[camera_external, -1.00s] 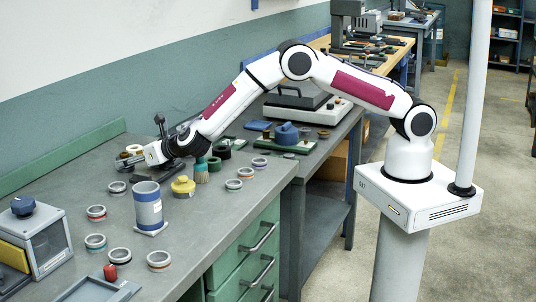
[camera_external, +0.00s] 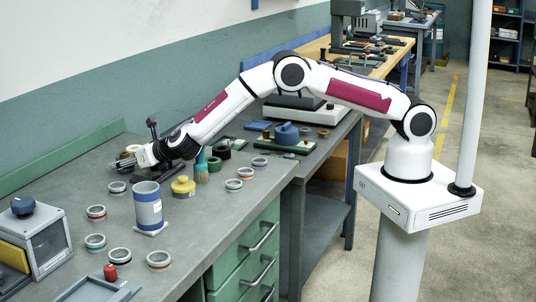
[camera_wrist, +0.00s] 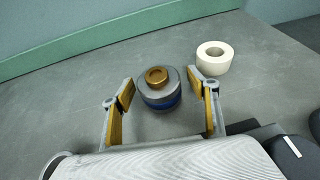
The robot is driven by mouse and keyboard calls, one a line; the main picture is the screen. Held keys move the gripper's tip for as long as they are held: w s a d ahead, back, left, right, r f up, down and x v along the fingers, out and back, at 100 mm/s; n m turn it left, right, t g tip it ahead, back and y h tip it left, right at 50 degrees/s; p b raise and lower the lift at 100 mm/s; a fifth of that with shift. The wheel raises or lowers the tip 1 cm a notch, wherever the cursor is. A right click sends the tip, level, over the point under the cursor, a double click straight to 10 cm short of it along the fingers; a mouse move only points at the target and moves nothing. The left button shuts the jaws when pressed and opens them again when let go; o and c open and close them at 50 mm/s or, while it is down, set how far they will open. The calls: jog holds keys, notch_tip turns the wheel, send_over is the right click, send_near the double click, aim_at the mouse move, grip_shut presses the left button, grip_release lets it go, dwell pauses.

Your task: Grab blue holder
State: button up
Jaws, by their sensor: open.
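A round grey holder with a blue band near its bottom and a brass ring on top (camera_wrist: 160,97) stands upright on the bench in the wrist view. My gripper (camera_wrist: 161,80) is open, with one yellow-padded finger on each side of the holder and visible gaps between. In the external view my gripper (camera_external: 128,162) is low over the far side of the bench. There the holder is mostly hidden by the gripper and cannot be made out clearly.
A cream tape roll (camera_wrist: 214,58) stands just right of the right finger. A dark fixture with an upright lever (camera_external: 155,130) is close to my wrist. Several small rings, a grey-blue cylinder (camera_external: 148,207) and a yellow pot (camera_external: 183,186) stand nearer the front.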

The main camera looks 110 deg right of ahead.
aim_at(124, 153)
grip_shut()
jog(key=shift+r, duration=0.15)
notch_tip(124, 153, up, 18)
dwell(0.9)
dwell(0.5)
